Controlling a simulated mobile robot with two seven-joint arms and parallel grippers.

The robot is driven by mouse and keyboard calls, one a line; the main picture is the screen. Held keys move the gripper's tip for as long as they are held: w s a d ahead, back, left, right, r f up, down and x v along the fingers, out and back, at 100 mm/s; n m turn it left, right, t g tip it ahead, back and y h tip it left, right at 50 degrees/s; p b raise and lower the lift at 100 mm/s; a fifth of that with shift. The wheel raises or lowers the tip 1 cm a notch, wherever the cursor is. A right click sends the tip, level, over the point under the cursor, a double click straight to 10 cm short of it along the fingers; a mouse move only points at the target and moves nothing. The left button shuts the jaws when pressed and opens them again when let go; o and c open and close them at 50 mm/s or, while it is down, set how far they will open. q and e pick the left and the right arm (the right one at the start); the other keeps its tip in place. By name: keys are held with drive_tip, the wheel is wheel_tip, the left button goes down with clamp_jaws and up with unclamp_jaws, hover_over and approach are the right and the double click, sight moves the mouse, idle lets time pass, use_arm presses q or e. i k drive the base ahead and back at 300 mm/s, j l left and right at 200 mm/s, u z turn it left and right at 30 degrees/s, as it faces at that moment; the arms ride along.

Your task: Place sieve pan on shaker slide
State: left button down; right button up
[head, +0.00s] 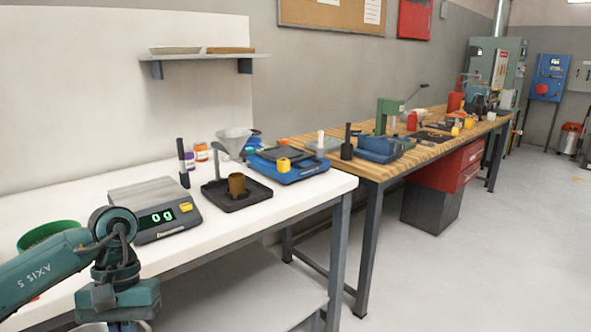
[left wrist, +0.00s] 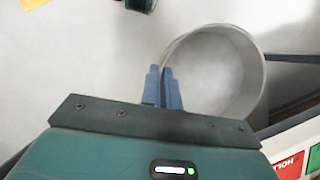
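The sieve pan, a round grey metal pan (left wrist: 215,75), shows in the left wrist view. My left gripper (left wrist: 162,72) has its two blue fingers close together on the pan's left wall, pinching the rim. In the head view a small part of the pan's pale rim (head: 92,327) shows at the bottom edge, below my left gripper, whose fingertips are out of frame. A blue device with a dark flat top and a yellow knob (head: 290,168) stands on the white table; I cannot tell if it is the shaker with the slide. My right gripper is not in view.
On the white table (head: 325,187) are a scale reading 0 g (head: 155,207), a black tray (head: 225,203) with a brown cup and funnel stand, and a green bowl (head: 48,233). A wooden bench (head: 430,150) with tools stands beyond. Floor at right is clear.

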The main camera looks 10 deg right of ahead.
sight(278, 154)
drive_tip(key=i+z, duration=0.1)
drive_tip(key=z, duration=0.3)
drive_tip(key=i+l+z, duration=0.1)
drive_tip(key=z, duration=0.3)
drive_tip(key=i+z, duration=0.2)
drive_tip(key=z, duration=0.2)
